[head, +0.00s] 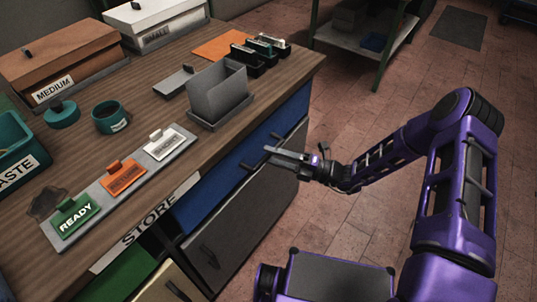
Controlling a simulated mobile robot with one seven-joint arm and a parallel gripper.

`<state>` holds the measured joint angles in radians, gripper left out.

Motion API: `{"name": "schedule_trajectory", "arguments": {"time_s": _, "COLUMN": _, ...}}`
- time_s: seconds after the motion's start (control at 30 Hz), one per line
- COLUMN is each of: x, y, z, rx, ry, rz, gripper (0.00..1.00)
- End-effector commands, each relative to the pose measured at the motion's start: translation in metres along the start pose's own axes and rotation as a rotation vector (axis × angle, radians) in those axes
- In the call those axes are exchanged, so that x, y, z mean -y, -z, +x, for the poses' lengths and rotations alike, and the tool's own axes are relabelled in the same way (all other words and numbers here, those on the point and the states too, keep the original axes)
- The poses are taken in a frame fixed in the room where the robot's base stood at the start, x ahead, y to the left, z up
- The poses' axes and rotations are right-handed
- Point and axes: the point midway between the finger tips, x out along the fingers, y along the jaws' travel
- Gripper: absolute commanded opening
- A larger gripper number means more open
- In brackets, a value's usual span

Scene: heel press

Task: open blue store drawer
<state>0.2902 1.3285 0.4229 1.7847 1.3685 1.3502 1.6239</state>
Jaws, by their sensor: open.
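The blue store drawer (222,188) is in the front of the wooden bench, just under the top, to the right of the STORE label (160,212). It looks shut, its face flush with the bench front. Parts of its dark handle (247,167) show beside my gripper. My gripper (272,154) is at the drawer's front, with its fingers pointing left toward the handle. It is open and holds nothing that I can see. The fingers hide the middle of the handle, and I cannot tell whether they touch it or are around it.
A dark grey drawer (245,215) with its own handle lies below the blue one. Green (120,278) and cream (165,286) fronts are further left. On the bench top (190,60) stand a grey open box (217,90), tags and lidded boxes.

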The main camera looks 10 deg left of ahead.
Motion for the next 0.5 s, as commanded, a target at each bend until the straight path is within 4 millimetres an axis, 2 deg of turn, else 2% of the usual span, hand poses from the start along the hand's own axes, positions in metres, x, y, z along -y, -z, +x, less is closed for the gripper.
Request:
{"name": "schedule_trajectory", "arguments": {"time_s": 0.13, "x": -0.0001, "y": 0.0004, "z": 0.0106, "rx": -0.002, "ry": 0.000, "rz": 0.000, "gripper": 0.50}}
{"name": "schedule_trajectory", "arguments": {"time_s": 0.43, "x": -0.0002, "y": 0.0002, "z": 0.0124, "rx": 0.000, "ry": 0.000, "rz": 0.000, "gripper": 0.50}}
{"name": "schedule_trajectory", "arguments": {"time_s": 0.5, "x": -0.0002, "y": 0.0002, "z": 0.0123, "rx": -0.001, "ry": 0.000, "rz": 0.000, "gripper": 0.37}}
